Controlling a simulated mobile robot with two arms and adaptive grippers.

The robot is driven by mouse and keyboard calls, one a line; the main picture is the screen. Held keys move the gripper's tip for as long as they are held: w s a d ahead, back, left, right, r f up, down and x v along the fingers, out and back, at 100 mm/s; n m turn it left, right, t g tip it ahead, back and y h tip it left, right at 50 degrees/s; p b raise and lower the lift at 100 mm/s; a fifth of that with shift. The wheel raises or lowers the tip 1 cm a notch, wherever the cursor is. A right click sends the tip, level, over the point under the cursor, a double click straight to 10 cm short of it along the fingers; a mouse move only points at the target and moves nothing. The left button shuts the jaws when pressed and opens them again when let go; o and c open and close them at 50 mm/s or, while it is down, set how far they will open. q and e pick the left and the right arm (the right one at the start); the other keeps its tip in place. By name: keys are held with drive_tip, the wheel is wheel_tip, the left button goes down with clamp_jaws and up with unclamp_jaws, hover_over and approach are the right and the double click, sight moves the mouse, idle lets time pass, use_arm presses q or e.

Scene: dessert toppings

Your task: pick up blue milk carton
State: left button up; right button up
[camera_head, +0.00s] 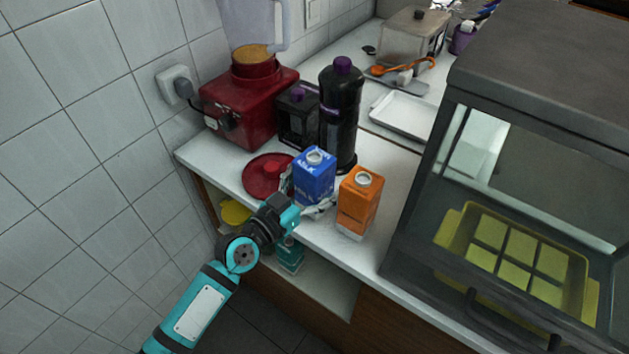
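The blue milk carton (314,180) stands upright near the front edge of the white counter (375,218). My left gripper (305,194) is at the carton, reaching in from the front left. One finger is by the carton's left side and the other is by its lower right corner. The fingers are spread apart by about the carton's width. I cannot tell whether they press on the carton or only stand around it. My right gripper is not in view.
An orange carton (358,205) stands close to the blue carton's right. A red plate (262,178) lies to its left. A dark bottle with a purple cap (340,110) and a red blender (252,104) stand behind. A glass-fronted case (520,190) fills the right side.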

use_arm(q)
drive_tip(key=c, duration=1.5)
drive_tip(key=shift+r, duration=0.1)
